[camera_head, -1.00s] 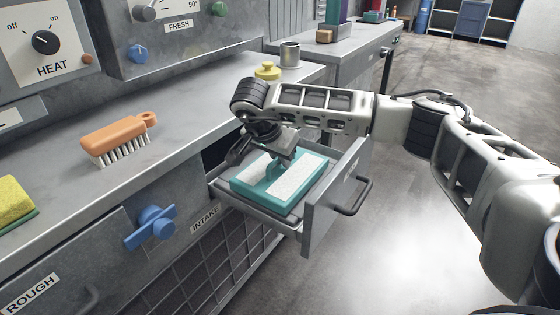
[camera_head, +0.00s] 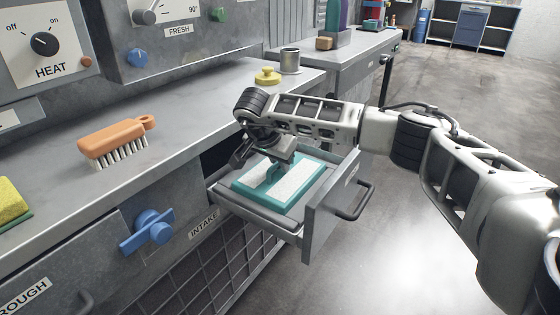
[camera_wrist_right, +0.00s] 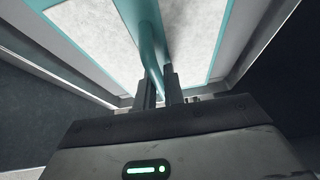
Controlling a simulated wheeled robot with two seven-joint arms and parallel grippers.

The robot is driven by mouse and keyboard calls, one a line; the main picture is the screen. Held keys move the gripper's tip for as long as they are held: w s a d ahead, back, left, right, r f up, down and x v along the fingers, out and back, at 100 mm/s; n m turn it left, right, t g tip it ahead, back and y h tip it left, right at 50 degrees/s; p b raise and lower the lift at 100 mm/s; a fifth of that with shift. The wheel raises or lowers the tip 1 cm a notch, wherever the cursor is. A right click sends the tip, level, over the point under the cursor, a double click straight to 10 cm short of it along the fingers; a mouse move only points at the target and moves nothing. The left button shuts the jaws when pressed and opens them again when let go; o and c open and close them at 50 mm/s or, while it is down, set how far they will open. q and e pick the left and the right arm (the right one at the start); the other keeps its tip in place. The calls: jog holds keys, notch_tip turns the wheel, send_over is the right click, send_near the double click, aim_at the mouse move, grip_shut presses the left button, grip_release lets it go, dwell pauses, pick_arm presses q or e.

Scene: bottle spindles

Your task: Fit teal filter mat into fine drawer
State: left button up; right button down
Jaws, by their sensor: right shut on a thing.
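The teal filter mat (camera_head: 297,181) with white pads lies inside the open grey drawer (camera_head: 322,222), flat as far as I can see. Its teal edge shows along the near side, close to the drawer's side wall. My right gripper (camera_head: 274,174) is above the mat, shut on its raised teal handle. In the right wrist view, the two fingers (camera_wrist_right: 159,88) pinch the teal handle (camera_wrist_right: 150,42), with the mat's white pads (camera_wrist_right: 90,35) on both sides. Whether the mat touches the drawer floor everywhere is hidden. My left gripper is not in view.
An orange brush (camera_head: 115,140) lies on the counter at left, near a yellow sponge (camera_head: 12,203). A yellow knob-topped piece (camera_head: 267,77) and a metal cup (camera_head: 290,60) stand behind my right wrist. A blue latch (camera_head: 148,232) sticks out left of the drawer.

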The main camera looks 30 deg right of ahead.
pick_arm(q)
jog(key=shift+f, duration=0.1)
pick_arm(e)
jog(key=c, duration=1.5)
grip_release()
jog(key=shift+f, duration=0.1)
